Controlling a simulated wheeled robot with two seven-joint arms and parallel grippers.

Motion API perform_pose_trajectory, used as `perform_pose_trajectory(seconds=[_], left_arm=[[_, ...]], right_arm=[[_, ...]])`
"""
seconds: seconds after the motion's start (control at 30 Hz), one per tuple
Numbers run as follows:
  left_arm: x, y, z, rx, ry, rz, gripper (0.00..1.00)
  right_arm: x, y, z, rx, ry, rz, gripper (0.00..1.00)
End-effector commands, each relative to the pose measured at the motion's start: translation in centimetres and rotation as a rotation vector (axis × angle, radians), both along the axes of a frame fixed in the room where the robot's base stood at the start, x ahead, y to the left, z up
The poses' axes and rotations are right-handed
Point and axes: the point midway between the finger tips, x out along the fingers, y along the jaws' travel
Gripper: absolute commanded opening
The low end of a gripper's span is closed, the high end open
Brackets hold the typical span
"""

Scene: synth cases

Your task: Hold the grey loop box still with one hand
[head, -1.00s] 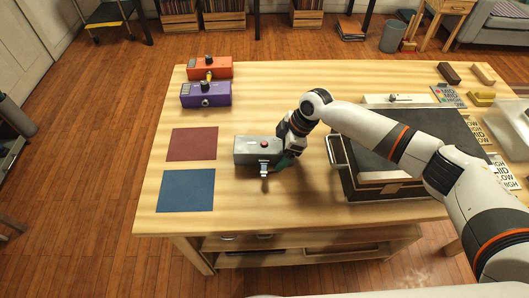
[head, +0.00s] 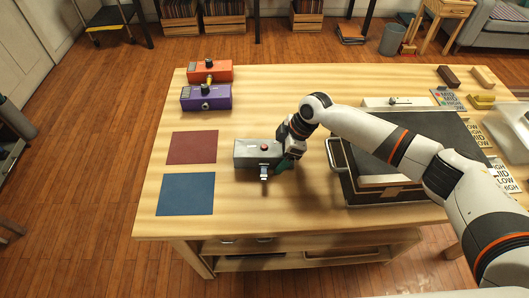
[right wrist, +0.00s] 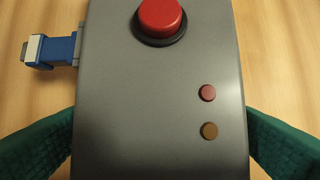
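The grey loop box (head: 256,154) stands on the wooden table, right of the two coloured squares. It has a red button on top and a plug at its front side. In the right wrist view the grey box (right wrist: 150,110) fills the middle, with the red button (right wrist: 159,18), two small round lights and a blue plug (right wrist: 52,50) at its left. My right gripper (head: 284,160) is at the right end of the box. Its green fingers lie against both sides of the box in the right wrist view (right wrist: 160,145). My left gripper is not in view.
A purple box (head: 206,97) and an orange box (head: 211,71) stand at the back left. A dark red square (head: 192,147) and a blue square (head: 186,194) lie left of the grey box. A black case (head: 430,127) with a handle stands to the right.

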Motion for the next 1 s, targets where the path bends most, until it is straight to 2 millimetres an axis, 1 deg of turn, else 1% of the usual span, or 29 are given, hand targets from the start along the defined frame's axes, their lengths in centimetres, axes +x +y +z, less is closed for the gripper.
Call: perform_pose_trajectory(seconds=[0.3, 0.43, 0.57, 0.8, 0.9, 1.0], left_arm=[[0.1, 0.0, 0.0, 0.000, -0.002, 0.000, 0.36], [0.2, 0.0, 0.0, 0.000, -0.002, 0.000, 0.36], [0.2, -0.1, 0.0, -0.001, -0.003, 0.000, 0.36], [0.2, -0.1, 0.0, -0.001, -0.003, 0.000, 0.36], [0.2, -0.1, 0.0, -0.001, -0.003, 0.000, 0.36], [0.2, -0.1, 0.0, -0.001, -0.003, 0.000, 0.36]], right_arm=[[0.0, 0.0, 0.1, 0.000, 0.000, 0.000, 0.89], [0.0, -0.4, 1.0, 0.001, -0.002, -0.001, 0.89], [0.0, -1.4, 3.1, 0.000, -0.003, -0.001, 0.89], [-0.1, -3.3, 7.9, 0.001, -0.002, -0.001, 0.89], [-0.2, -3.9, 9.4, 0.000, -0.002, -0.002, 0.89], [-0.2, -4.3, 10.4, 0.000, -0.001, 0.000, 0.89]])
